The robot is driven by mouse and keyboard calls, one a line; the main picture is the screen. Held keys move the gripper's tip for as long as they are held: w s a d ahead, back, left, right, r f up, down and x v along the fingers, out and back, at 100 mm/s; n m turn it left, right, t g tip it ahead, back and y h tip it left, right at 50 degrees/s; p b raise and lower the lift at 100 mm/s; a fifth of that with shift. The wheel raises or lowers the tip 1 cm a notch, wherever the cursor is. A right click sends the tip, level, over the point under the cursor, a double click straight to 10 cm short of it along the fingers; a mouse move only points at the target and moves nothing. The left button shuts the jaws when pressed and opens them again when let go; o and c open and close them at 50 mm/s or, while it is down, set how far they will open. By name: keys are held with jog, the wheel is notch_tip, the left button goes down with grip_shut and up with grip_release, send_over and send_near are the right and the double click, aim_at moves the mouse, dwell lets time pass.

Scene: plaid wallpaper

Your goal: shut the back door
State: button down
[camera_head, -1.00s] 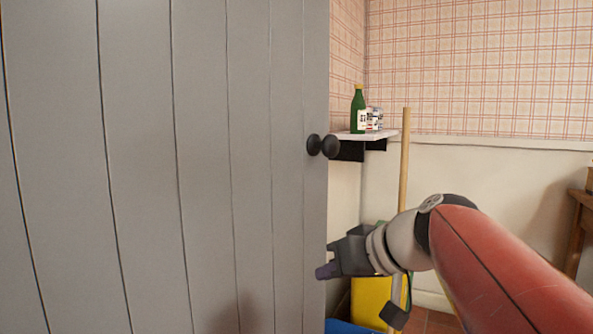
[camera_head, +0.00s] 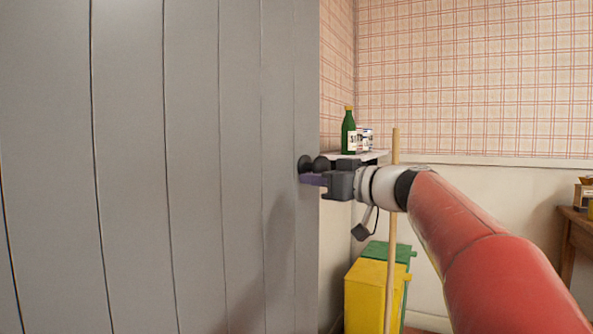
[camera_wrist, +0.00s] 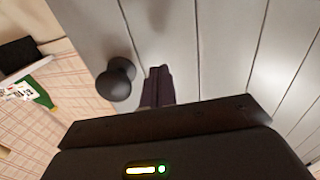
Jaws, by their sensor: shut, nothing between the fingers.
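The back door (camera_head: 190,170) is a grey planked panel that fills the left half of the head view. It stands open, with its free edge near the middle of the picture. A round black knob (camera_head: 307,165) sits near that edge and also shows in the wrist view (camera_wrist: 115,82). My gripper (camera_head: 312,180) is shut and empty, with its purple fingers just below the knob in the head view. In the wrist view the fingers (camera_wrist: 158,86) point at the door face beside the knob. I cannot tell whether they touch the door.
Behind the door edge, a small wall shelf (camera_head: 368,155) holds a green bottle (camera_head: 348,132) and tins. Below stand a yellow bin (camera_head: 366,295), a green bin (camera_head: 405,252) and a wooden pole (camera_head: 393,230). A wooden table (camera_head: 577,222) is at the right.

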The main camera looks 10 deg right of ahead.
aim_at(284, 176)
jog(key=x, duration=0.3)
jog(key=d+p+x, duration=0.1)
jog(key=x, duration=0.1)
jog(key=shift+w+f, duration=0.2)
jog(key=shift+w, duration=0.15)
jog(key=shift+s+a+r, duration=0.1)
jog(key=shift+s+a, duration=0.05)
jog(key=shift+a, duration=0.35)
